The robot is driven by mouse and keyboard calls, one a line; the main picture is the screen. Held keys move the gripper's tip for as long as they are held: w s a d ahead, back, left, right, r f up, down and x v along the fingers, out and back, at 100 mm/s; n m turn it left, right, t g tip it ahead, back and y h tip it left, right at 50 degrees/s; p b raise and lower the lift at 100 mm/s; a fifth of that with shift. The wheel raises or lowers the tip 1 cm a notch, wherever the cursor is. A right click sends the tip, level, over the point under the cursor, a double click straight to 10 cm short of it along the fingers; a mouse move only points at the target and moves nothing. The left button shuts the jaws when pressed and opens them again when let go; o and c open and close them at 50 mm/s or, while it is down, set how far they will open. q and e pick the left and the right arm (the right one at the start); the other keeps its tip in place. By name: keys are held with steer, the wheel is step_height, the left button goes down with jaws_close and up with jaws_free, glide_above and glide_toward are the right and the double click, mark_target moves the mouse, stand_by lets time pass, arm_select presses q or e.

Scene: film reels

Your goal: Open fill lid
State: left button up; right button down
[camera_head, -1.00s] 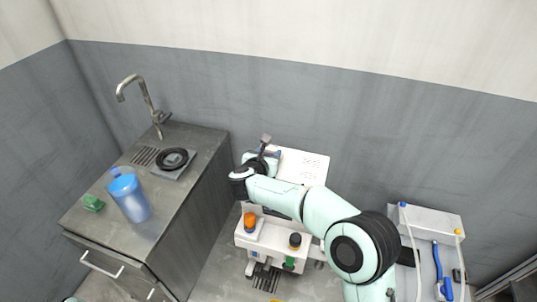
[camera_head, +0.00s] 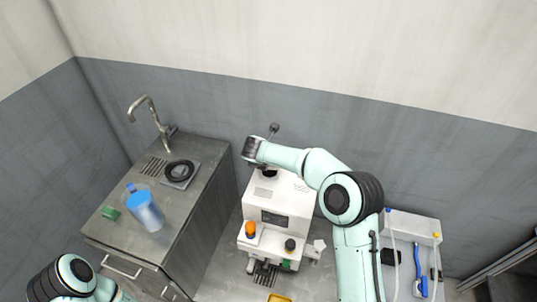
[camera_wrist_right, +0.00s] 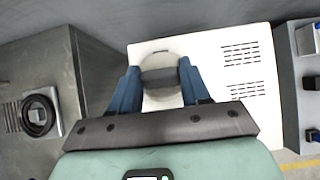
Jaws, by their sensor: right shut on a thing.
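The white machine (camera_head: 285,208) stands on the floor beside the counter, and a dark round spot (camera_head: 268,174) shows on its top below my right wrist. My right gripper (camera_wrist_right: 160,92) is over the machine's top, its blue fingers shut on the grey grip of the fill lid (camera_wrist_right: 160,77). A pale round disc shows around this grip in the right wrist view. In the head view the fingers are hard to make out; a dark knob on a thin stalk (camera_head: 274,127) sticks up beside the wrist. My left arm is at the lower left, its gripper out of view.
The counter (camera_head: 205,160) at left holds a tap (camera_head: 150,115), a blue jug (camera_head: 145,212), a green block (camera_head: 110,213) and a black ring (camera_head: 180,170). A grey station with hoses (camera_head: 412,225) stands at right. The wall is close behind the machine.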

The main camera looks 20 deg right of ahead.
steer(key=shift+w+d+r+g+y, duration=0.1)
steer(key=shift+w+r+g+y, duration=0.1)
steer(key=shift+w+g+y, duration=0.15)
steer(key=shift+s, duration=0.1)
stand_by(0.3)
steer(key=c, duration=0.5)
jaws_free()
steer(key=v, duration=1.3)
steer(key=shift+r+b, duration=0.25)
steer(key=shift+b, duration=0.05)
